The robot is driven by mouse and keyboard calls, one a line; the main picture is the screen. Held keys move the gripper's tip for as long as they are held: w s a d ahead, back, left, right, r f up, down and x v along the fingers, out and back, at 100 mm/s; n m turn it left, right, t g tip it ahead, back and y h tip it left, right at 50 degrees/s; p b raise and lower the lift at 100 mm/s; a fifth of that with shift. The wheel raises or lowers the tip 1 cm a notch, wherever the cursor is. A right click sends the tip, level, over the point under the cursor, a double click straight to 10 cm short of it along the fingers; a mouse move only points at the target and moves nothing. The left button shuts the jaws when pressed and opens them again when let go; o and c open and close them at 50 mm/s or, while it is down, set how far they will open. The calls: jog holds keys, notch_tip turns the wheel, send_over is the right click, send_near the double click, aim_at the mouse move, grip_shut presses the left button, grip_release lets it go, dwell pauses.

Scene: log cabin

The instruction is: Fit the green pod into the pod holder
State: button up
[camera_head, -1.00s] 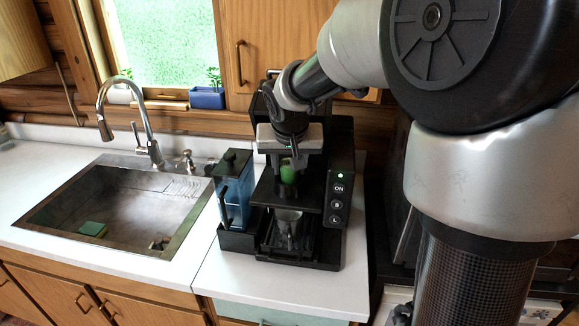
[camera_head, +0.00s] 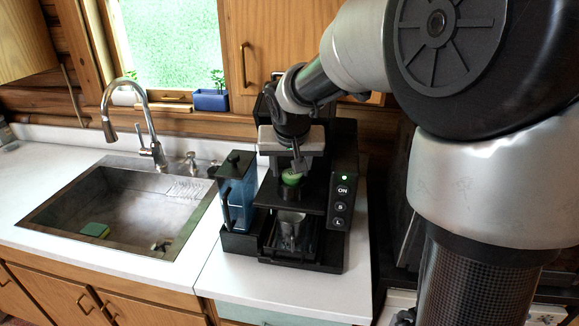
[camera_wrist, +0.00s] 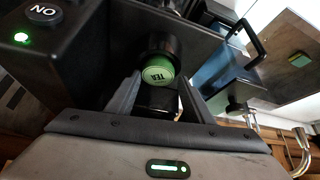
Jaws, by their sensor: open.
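The green pod (camera_head: 291,179) sits in the round black pod holder (camera_head: 292,192) of the coffee machine, with its upper part showing. In the wrist view the pod (camera_wrist: 158,74) shows its green lid with a TEA label, and the dark holder ring (camera_wrist: 160,47) is around its far side. How deep it sits is hard to tell. My gripper (camera_wrist: 157,103) is open, its two fingers apart on either side of and just short of the pod. In the head view my gripper (camera_head: 297,163) is right above the pod, partly hiding it.
The sink (camera_head: 115,205) is further left. White counter (camera_head: 285,302) in front is clear.

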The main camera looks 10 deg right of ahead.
jog(key=d+v, duration=0.1)
jog(key=v, duration=1.1)
jog(key=shift+a+r+p, duration=0.2)
jog(key=shift+r+p, duration=0.05)
jog(key=shift+p, duration=0.15)
